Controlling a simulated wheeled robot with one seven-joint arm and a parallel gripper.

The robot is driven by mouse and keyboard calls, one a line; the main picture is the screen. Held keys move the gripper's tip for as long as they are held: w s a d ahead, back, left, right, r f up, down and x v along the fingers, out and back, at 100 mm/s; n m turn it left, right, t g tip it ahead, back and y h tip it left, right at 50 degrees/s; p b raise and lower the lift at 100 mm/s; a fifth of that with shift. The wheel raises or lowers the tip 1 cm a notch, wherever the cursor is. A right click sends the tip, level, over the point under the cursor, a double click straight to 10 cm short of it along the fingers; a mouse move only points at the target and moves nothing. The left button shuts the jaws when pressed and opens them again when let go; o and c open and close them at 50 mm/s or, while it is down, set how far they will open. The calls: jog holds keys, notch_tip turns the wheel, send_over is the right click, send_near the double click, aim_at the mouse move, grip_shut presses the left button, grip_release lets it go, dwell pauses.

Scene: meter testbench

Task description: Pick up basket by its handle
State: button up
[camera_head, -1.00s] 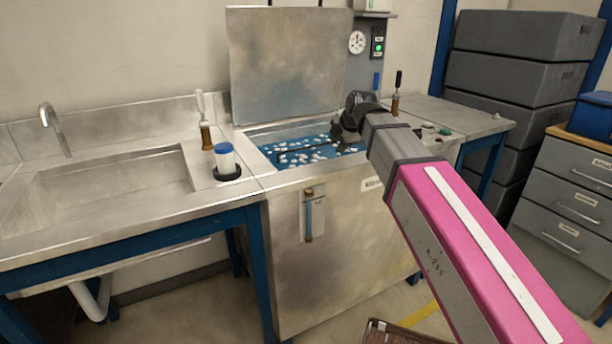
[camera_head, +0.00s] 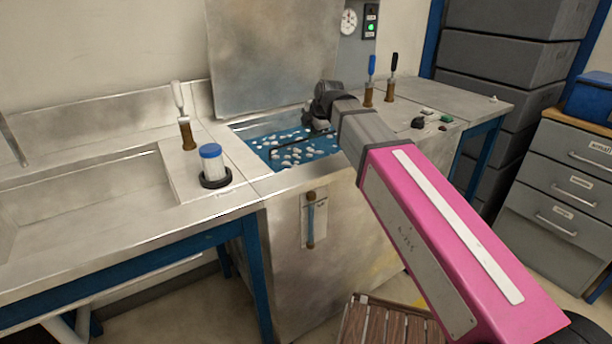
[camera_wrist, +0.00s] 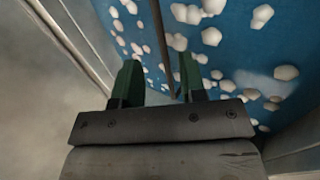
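In the head view my gripper (camera_head: 317,122) is at the right part of an open, sunken tank. In the wrist view its two green fingers (camera_wrist: 158,62) are spread apart over the blue tank surface. A thin dark bar (camera_wrist: 160,45), which looks like the basket's handle, runs between the fingers and ends near the gripper body. I cannot tell whether the fingers touch it. The same bar (camera_head: 288,139) shows as a dark line across the tank in the head view. The basket's body cannot be made out among the floating white balls (camera_head: 290,155).
The tank's steel rim (camera_head: 262,177) and raised lid (camera_head: 275,60) border the gripper's space. A blue-capped jar (camera_head: 212,163) stands left of the tank. Two upright handled tools (camera_head: 390,78) stand to the right. A slatted brown platform (camera_head: 385,325) is low in front.

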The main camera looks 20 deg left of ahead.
aim_at(305, 140)
jog(key=shift+x, duration=3.3)
jog(key=shift+d, duration=0.15)
jog(key=shift+c, duration=0.3)
grip_shut()
